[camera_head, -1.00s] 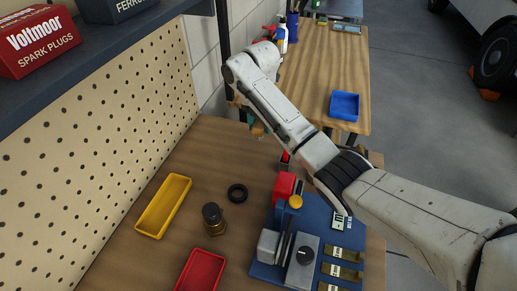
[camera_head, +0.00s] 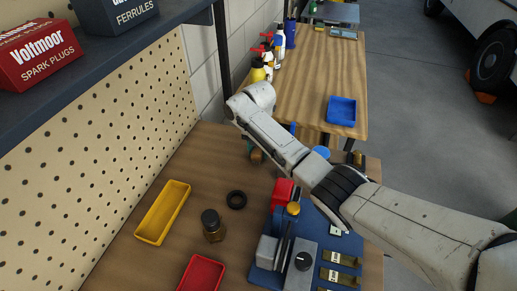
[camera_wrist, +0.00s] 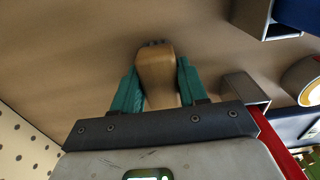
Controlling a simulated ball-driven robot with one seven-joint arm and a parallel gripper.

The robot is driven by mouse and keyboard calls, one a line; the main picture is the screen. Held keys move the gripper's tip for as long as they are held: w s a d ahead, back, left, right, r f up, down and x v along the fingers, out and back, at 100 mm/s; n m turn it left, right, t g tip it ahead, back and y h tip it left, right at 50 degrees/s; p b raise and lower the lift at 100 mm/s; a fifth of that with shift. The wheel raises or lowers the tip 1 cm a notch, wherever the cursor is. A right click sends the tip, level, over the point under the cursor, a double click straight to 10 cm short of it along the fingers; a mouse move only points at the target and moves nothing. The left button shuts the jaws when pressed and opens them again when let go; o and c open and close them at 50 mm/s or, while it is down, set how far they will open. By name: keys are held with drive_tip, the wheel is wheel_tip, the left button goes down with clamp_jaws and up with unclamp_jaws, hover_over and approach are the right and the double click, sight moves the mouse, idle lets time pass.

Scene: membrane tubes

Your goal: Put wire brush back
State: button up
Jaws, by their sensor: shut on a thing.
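The wire brush shows as a tan wooden handle (camera_wrist: 157,72) in the wrist view. The teal fingers of my gripper (camera_wrist: 157,88) are shut on it from both sides. The bristles do not show clearly. In the head view, my gripper (camera_head: 254,148) is low over the far part of the brown bench, mostly hidden by my arm, and the handle's end (camera_head: 257,156) peeks out below it. I cannot tell whether the brush touches the bench.
On the bench are a yellow tray (camera_head: 163,213), a dark-capped jar (camera_head: 213,226), a black ring (camera_head: 236,199), a red tray (camera_head: 201,275) and a blue fixture (camera_head: 268,272). The pegboard (camera_head: 100,150) stands at left. Beyond is a second table with a blue tray (camera_head: 341,110).

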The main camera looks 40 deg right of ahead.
drive_tip(key=o, duration=1)
wheel_tip(320, 180, up, 12)
drive_tip(key=shift+r+b, duration=0.1)
drive_tip(key=shift+b, duration=0.3)
